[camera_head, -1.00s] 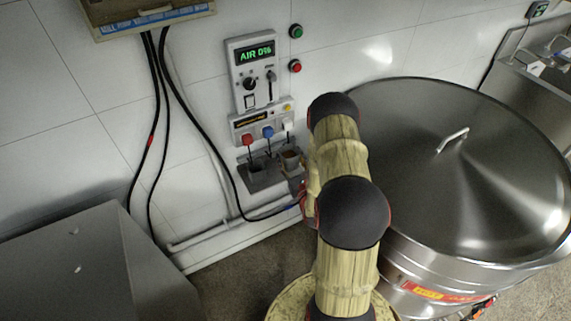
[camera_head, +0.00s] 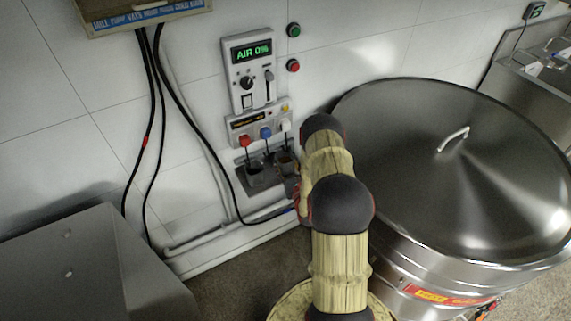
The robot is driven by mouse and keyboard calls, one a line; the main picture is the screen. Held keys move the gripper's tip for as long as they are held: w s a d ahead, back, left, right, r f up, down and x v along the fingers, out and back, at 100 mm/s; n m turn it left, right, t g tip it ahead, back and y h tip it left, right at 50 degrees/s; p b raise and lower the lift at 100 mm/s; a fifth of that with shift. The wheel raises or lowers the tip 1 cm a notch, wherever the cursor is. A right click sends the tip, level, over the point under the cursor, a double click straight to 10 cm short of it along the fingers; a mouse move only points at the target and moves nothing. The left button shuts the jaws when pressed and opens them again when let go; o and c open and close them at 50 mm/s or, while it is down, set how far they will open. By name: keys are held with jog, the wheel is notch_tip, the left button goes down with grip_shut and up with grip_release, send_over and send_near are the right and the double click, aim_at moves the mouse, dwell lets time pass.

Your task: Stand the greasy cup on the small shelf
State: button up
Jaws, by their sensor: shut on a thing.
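The small shelf (camera_head: 264,188) is a dark grey ledge on the white wall, below the panel with the coloured knobs. A small brownish cup (camera_head: 284,160), which I take to be the greasy cup, is upright at the shelf's right end. My gripper (camera_head: 291,181) is shut on it from the right, mostly hidden behind my own arm. I cannot tell whether the cup's base touches the shelf. A second, dark grey cup-like holder (camera_head: 255,174) is on the shelf's left part.
A control box (camera_head: 249,74) reading AIR 0% and a panel with red, blue and white knobs (camera_head: 259,126) are above the shelf. Black cables (camera_head: 190,110) hang at left. A large lidded steel vat (camera_head: 450,170) stands close on the right, a steel cabinet (camera_head: 85,265) at lower left.

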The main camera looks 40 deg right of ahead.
jog(key=shift+f, duration=0.1)
jog(key=o, duration=1.2)
